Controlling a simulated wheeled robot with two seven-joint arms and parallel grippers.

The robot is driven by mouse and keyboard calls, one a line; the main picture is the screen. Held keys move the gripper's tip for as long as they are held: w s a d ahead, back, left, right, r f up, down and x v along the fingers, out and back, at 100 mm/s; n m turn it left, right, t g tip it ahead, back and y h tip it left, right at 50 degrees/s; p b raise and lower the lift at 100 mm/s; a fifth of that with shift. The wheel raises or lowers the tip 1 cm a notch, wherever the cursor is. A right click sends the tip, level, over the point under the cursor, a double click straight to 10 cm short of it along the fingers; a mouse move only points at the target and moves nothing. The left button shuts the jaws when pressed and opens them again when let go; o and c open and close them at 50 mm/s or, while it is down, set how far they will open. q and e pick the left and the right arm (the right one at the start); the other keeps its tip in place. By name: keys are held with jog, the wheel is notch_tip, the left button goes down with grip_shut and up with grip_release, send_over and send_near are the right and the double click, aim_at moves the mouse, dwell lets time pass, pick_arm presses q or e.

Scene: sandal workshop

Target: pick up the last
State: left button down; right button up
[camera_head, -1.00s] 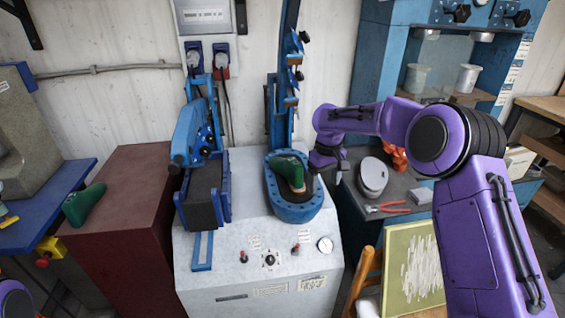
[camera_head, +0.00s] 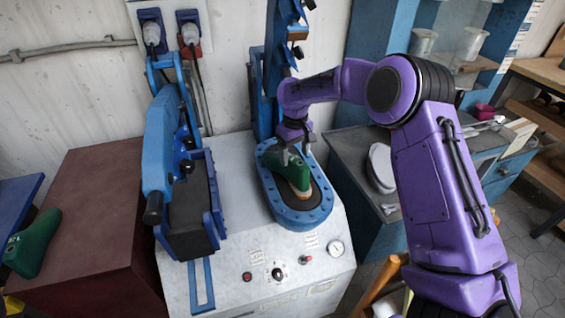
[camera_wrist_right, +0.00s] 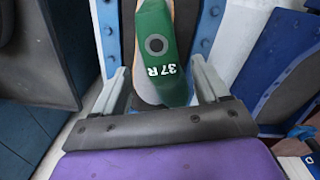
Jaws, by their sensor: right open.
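A green last (camera_head: 288,172) with a tan sole edge lies in the blue oval pad (camera_head: 309,217) of the press. My right gripper (camera_head: 294,152) is above the heel end of this last, pointing down. Its open fingers (camera_wrist_right: 162,82) stand on either side of the last; contact cannot be told. A second green last (camera_head: 33,243) lies on the dark red cabinet at the left. My left gripper is out of view.
The press's blue column (camera_head: 264,95) rises right behind the pad. A blue clamp arm (camera_head: 160,140) with a dark pad stands to the left. Knobs and a gauge (camera_head: 336,248) sit on the machine's front. A dark bench (camera_head: 352,150) is at the right.

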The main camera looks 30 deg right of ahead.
aim_at(295, 170)
jog(key=shift+s+d+f, duration=0.1)
jog(key=shift+s+f, duration=0.5)
jog(key=shift+s, duration=0.25)
jog(key=f+p, duration=0.1)
jog(key=f, duration=0.2)
jog(key=w+f+p, duration=0.1)
jog(key=f, duration=0.1)
jog(key=shift+w+f, duration=0.1)
jog(key=shift+f, duration=0.3)
jog(key=shift+s+r, duration=0.2)
jog(key=shift+s, duration=0.2)
jog(key=c, duration=0.4)
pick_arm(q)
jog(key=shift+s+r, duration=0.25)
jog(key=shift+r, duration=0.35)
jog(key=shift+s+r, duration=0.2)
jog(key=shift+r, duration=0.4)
pick_arm(e)
jog(key=c, duration=0.7)
